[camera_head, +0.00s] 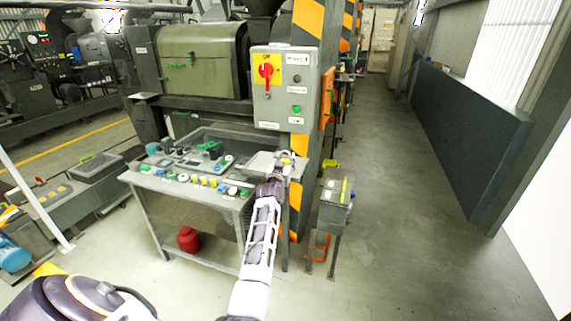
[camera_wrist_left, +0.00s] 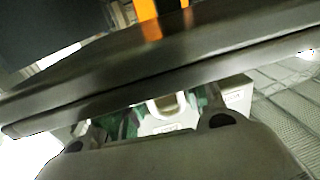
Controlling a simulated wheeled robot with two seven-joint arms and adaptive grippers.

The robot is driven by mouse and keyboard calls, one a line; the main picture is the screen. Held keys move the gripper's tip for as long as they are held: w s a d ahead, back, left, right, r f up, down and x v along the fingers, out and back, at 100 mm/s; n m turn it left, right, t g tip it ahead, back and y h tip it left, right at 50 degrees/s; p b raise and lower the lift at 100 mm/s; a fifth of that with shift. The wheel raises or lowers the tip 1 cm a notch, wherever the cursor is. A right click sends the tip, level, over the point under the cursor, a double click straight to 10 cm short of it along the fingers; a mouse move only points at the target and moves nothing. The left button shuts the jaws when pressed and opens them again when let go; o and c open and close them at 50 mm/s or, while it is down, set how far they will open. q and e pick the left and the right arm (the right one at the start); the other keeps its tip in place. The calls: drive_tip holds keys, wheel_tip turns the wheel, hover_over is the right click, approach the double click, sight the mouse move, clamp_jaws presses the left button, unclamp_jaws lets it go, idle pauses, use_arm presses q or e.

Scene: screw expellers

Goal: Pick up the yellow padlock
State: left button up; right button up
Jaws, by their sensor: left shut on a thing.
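My left arm reaches to the right end of the grey work table (camera_head: 160,184) in the head view. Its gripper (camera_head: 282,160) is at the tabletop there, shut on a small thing. A small yellow patch at the fingertips looks like the yellow padlock (camera_head: 286,160); its shape is mostly hidden by the gripper. In the left wrist view a pale, loop-like piece shows between the fingers (camera_wrist_left: 152,122), but a dark bar across the picture hides much of it. My right gripper is not in view.
Several coloured knobs and small parts lie along the table's front and middle. A grey control box (camera_head: 284,90) with a red switch stands behind the gripper, beside a striped post (camera_head: 309,18). A red canister (camera_head: 188,239) sits under the table.

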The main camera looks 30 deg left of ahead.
use_arm(q)
wheel_tip(320, 180, up, 9)
drive_tip(key=shift+f+p, duration=0.2)
drive_tip(key=shift+p, duration=0.1)
drive_tip(key=shift+r, duration=0.75)
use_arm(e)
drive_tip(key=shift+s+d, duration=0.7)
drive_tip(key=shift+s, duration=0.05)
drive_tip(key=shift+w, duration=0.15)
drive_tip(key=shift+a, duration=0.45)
